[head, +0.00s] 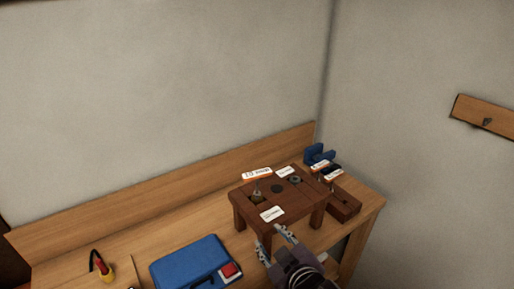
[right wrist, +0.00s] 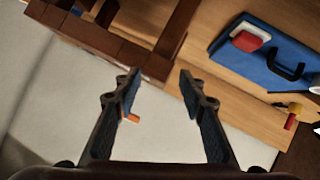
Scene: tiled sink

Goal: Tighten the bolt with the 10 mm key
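A small dark-wood stand (head: 240,213) with legs stands on the workbench. On its top, a key with a white and orange labelled handle (head: 257,173) stands upright over a round fitting at the left. Its label is too small to read. Two more such handles (head: 320,165) (head: 333,175) stand at a dark block at the right. A dark round spot (head: 277,188) and a grey-green round piece (head: 294,180) show on the top; I cannot tell which is the bolt. My right gripper (head: 279,241) is open and empty in front of the stand; its fingers (right wrist: 158,84) are spread in the right wrist view.
A red and yellow tool (head: 104,267) is at far left. A blue vise-like object (head: 318,154) is behind the stand.

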